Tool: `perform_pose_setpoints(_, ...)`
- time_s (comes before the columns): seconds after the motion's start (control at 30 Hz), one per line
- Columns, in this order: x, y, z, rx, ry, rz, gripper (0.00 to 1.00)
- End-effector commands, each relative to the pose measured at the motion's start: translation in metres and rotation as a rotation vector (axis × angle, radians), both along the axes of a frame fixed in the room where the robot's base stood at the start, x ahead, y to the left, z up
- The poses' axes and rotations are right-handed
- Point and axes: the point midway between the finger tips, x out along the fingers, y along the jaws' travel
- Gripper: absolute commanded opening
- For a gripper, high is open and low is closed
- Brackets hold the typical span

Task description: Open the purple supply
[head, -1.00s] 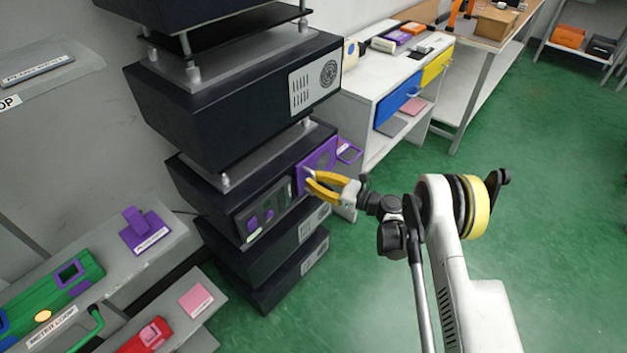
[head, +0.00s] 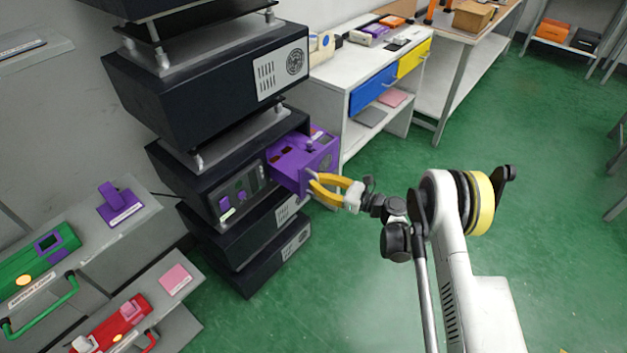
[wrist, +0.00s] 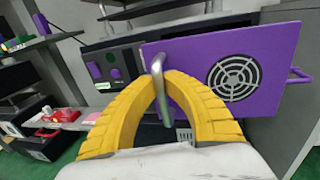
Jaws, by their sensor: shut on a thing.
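The purple supply (head: 318,158) is a drawer-like unit in the black rack. It stands pulled partway out of its bay, and its open top shows small parts inside. In the wrist view its purple front (wrist: 272,45) has a round fan grille and a metal bar handle (wrist: 158,82). My gripper (head: 312,185) is at the left part of this front. Its yellow fingers, also in the wrist view (wrist: 160,85), are shut on the handle.
The black rack (head: 190,110) has several stacked units. A white bench with blue (head: 372,93) and yellow drawers stands behind the supply. Grey shelves with a green unit (head: 35,268) and a red unit (head: 112,322) are at lower left.

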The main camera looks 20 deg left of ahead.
Motion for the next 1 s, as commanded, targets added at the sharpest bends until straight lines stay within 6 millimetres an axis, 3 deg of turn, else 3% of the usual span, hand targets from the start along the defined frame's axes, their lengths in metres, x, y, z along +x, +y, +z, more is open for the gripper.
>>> perform_pose_setpoints(0.17, 0.0, 0.0, 0.0, 0.0, 0.0, -0.001, 0.0)
perform_pose_setpoints(0.27, 0.0, 0.0, 0.0, 0.0, 0.0, -0.001, 0.32)
perform_pose_setpoints(0.3, 0.0, 0.0, 0.0, 0.0, 0.0, -0.001, 0.34)
perform_pose_setpoints(0.67, -0.001, -0.006, 0.0, 0.0, 0.0, -0.001, 0.34)
perform_pose_setpoints(1.0, -0.013, -0.073, 0.0, 0.0, 0.0, -0.005, 0.34)
